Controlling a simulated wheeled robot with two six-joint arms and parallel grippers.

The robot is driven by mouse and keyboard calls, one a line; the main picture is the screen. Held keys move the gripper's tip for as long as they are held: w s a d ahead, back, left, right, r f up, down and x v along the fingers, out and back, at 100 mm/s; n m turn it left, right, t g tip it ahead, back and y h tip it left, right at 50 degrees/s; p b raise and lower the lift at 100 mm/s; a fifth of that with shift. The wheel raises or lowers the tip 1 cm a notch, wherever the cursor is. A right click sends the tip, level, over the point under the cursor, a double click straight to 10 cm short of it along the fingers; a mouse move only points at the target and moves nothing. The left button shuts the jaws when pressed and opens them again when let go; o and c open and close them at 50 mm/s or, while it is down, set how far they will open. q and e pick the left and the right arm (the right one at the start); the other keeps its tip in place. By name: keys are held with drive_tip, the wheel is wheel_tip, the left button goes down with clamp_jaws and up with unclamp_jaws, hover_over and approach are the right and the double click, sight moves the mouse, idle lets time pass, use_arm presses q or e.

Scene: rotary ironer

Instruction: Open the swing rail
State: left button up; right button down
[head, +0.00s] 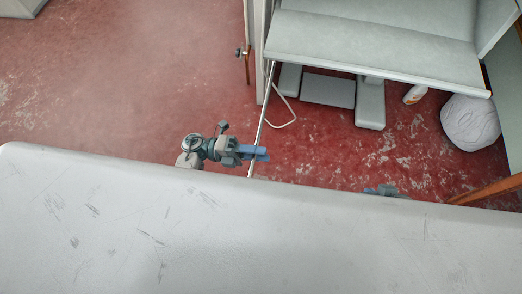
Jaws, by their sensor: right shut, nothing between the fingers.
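The swing rail (266,104) is a thin silver bar. It runs from the left front corner of the grey padded bed down to the pale surface at the bottom, where its lower end is hidden. My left gripper (262,153), with blue fingers, lies across the lower part of the rail. The fingers overlap the rail, but I cannot tell whether they are closed on it. My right gripper (380,190) shows only in part above the edge of the pale surface, well to the right of the rail. It is shut and empty.
The grey padded bed (370,45) stands at the top right on grey feet. A white cable (288,112) lies near the rail. A white round bundle (470,122) sits at the right, near a wooden bar (487,190). The red floor (120,80) at the left is open.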

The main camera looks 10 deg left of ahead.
use_arm(q)
drive_tip(key=shift+d+r, duration=0.1)
drive_tip(key=shift+d, duration=0.4)
drive_tip(key=shift+c, duration=0.2)
